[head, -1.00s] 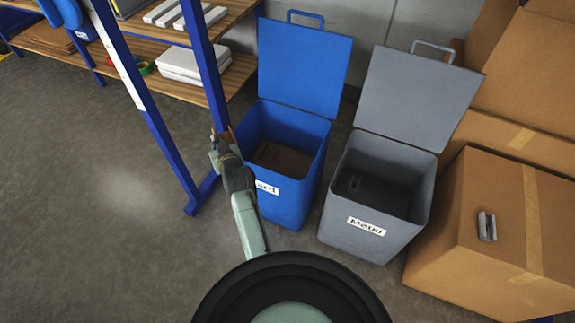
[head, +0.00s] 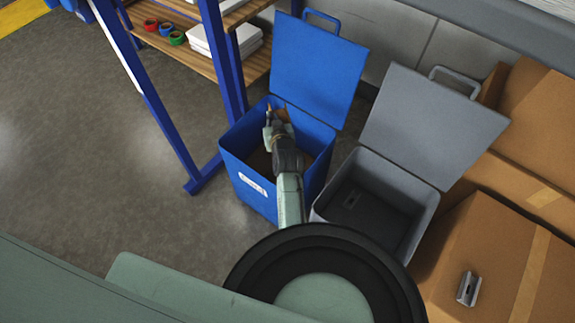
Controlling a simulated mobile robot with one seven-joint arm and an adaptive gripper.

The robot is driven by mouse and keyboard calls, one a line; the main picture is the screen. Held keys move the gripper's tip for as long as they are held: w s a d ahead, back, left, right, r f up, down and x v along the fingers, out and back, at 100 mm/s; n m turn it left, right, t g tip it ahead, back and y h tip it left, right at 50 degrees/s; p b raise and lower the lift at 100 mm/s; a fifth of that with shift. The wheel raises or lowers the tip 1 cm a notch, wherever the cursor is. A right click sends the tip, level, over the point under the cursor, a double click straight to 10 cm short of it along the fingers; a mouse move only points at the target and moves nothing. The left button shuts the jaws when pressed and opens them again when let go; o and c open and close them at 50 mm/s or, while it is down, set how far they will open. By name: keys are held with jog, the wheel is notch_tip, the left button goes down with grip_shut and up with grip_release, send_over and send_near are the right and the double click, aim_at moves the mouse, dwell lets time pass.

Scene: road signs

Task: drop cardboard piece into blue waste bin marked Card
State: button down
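The blue waste bin (head: 234,168) stands with its lid (head: 316,72) raised. Its white label (head: 253,184) is hard to read at this angle. Brown cardboard lies in the bottom of the bin (head: 259,160). My gripper (head: 270,112) is over the bin's opening, near its back side. A small brown cardboard piece (head: 284,115) shows at the gripper and seems held between its fingers. The fingers are small and partly hidden. My arm covers part of the bin's opening and front.
A grey bin (head: 415,212) with raised lid (head: 430,125) stands to the right, a dark item inside. Cardboard boxes (head: 500,235) stand farther right, with a metal piece (head: 468,288) on top. A blue-framed shelf (head: 215,55) stands at the left. Floor at left is clear.

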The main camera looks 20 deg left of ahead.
jog(key=shift+w+d, duration=0.25)
jog(key=shift+d, duration=0.1)
jog(key=shift+f, duration=0.2)
notch_tip(320, 180, down, 6)
jog(key=b, duration=0.5)
jog(key=shift+r, duration=0.25)
jog(key=c, duration=1.7)
grip_release()
